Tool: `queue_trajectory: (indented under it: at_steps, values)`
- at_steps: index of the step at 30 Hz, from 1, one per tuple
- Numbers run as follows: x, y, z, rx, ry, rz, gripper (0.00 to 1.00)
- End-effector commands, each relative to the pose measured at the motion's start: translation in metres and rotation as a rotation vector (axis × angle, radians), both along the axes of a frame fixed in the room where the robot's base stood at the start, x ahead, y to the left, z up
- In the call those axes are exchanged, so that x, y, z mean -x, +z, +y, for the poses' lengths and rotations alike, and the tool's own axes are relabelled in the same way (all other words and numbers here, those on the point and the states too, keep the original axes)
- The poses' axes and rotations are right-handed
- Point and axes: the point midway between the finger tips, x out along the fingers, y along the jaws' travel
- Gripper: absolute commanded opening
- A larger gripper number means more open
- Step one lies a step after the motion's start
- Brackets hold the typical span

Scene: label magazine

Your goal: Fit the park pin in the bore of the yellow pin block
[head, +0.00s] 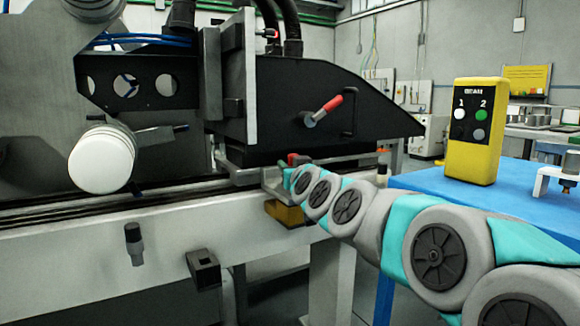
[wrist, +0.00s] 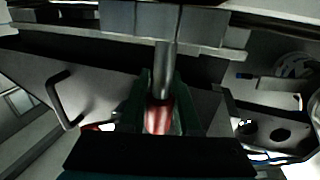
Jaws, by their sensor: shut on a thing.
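My gripper (wrist: 160,95) shows in the wrist view as two dark green fingers closed on the park pin. The park pin has a red-and-white striped grip (wrist: 158,119) and a grey metal shaft (wrist: 166,68). The shaft points away toward a row of grey metal blocks; whether its tip touches them or is in a bore, I cannot tell. In the head view, my gripper is at the rail, largely hidden by my arm, with a small red part (head: 297,159) beside it. The yellow pin block (head: 286,213) shows just below it, partly hidden by my arm. Its bore is not visible.
A black machine housing with a red-handled lever (head: 325,109) stands above the rail. A grey beam (head: 90,245) runs along the front, with a dark knob (head: 134,242) and a dark block (head: 203,270). A blue table (head: 530,195) carries a yellow control box (head: 475,130) at right.

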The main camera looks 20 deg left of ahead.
Motion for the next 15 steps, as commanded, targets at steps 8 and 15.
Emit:
queue_trajectory:
  at_steps: [8, 15]
  values:
    - [0.0, -0.007, 0.0, 0.0, 0.0, 0.0, 0.0]
    - [0.0, -0.013, 0.0, -0.001, 0.0, 0.001, 0.0]
